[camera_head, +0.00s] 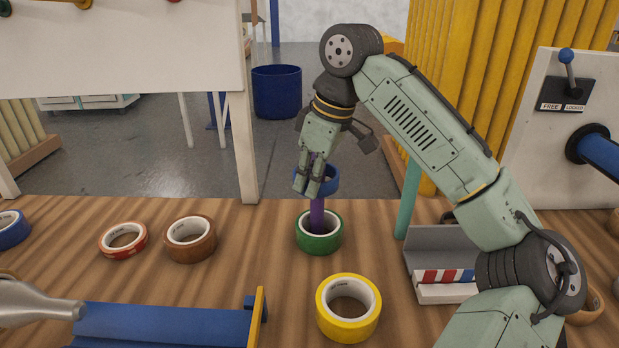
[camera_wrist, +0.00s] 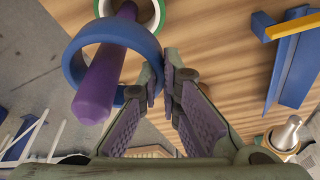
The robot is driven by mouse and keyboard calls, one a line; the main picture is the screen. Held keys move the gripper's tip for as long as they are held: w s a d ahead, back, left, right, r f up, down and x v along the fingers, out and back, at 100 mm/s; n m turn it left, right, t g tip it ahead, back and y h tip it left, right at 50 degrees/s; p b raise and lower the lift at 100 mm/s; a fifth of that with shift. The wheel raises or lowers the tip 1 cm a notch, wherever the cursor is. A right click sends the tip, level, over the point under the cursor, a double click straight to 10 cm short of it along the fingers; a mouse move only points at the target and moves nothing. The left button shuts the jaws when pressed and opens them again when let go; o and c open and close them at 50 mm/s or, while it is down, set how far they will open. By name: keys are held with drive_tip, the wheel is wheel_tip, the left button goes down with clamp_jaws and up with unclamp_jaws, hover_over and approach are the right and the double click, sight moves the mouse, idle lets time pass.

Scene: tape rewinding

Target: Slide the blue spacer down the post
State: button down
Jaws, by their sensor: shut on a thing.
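The blue spacer (camera_head: 331,180) is a blue ring around the purple post (camera_head: 317,214), part way up it. My gripper (camera_head: 308,186) is shut on the near side of the ring's wall. In the wrist view the gripper (camera_wrist: 162,88) pinches the rim of the blue spacer (camera_wrist: 75,72), and the purple post (camera_wrist: 97,95) passes through the ring. The post rises from inside a green tape roll (camera_head: 319,243) lying on the wooden table. The spacer is above the green roll and apart from it. Part of the post is hidden by my fingers in the head view.
A yellow tape roll (camera_head: 348,308) lies in front of the green one. Brown (camera_head: 190,239) and red (camera_head: 123,241) rolls lie to the left. A blue trough (camera_head: 165,325) is at front left. A grey holder with a striped piece (camera_head: 447,277) and a teal post (camera_head: 408,200) stand right.

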drive_tip(key=c, duration=1.7)
unclamp_jaws()
drive_tip(key=v, duration=1.2)
